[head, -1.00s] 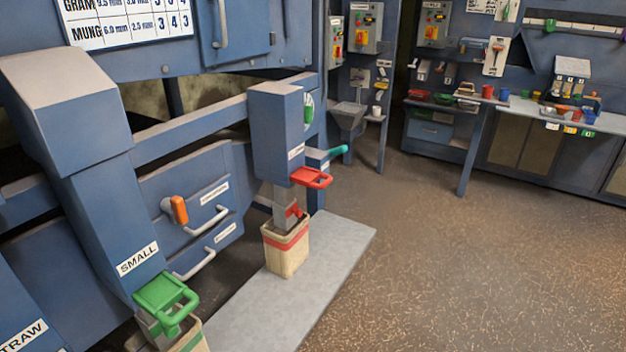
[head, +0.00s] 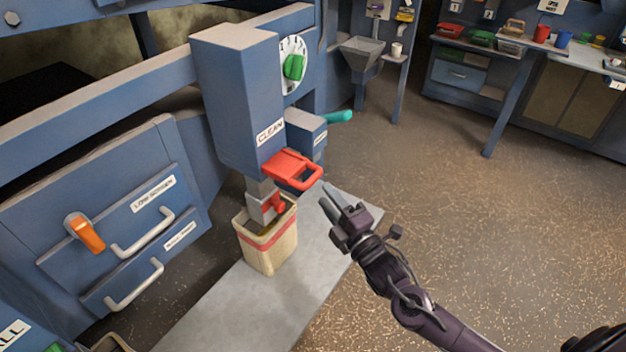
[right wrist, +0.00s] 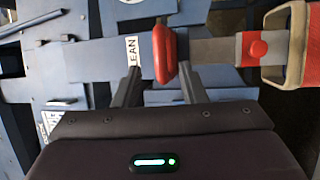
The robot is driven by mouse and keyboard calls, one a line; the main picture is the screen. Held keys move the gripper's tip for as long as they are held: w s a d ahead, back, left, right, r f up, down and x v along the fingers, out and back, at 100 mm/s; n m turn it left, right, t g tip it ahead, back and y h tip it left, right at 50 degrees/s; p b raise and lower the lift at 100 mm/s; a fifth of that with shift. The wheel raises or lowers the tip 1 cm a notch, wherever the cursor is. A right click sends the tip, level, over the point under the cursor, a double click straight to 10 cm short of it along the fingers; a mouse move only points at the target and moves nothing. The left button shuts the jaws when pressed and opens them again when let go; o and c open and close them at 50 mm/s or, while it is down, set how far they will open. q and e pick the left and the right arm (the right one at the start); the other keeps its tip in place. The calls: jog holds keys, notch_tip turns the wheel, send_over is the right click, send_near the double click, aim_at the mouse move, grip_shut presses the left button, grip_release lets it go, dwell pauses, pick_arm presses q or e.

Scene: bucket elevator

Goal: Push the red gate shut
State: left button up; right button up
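The red gate (head: 290,168) is a flat red slide with a loop handle, sticking out of the front of the blue chute (head: 235,100) labelled CLEAN. My right gripper (head: 334,198) is just in front of and slightly below the handle, apart from it in the head view. In the right wrist view its two fingers (right wrist: 160,78) are spread. The red handle (right wrist: 165,52) shows between and just beyond their tips. I cannot tell whether they touch it. Nothing is held. My left gripper is out of view.
A cream bucket with a red band (head: 272,240) stands under the spout on a grey slab (head: 310,270). A green dial (head: 293,67) and a teal handle (head: 339,116) are beside the chute. An orange lever (head: 88,235) is at left. The floor at right is clear.

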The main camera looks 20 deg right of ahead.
aim_at(312, 177)
jog(key=x, duration=0.7)
jog(key=shift+s+p, duration=0.1)
jog(key=shift+p, duration=0.25)
jog(key=shift+f, duration=0.1)
jog(key=shift+c, duration=0.5)
grip_shut()
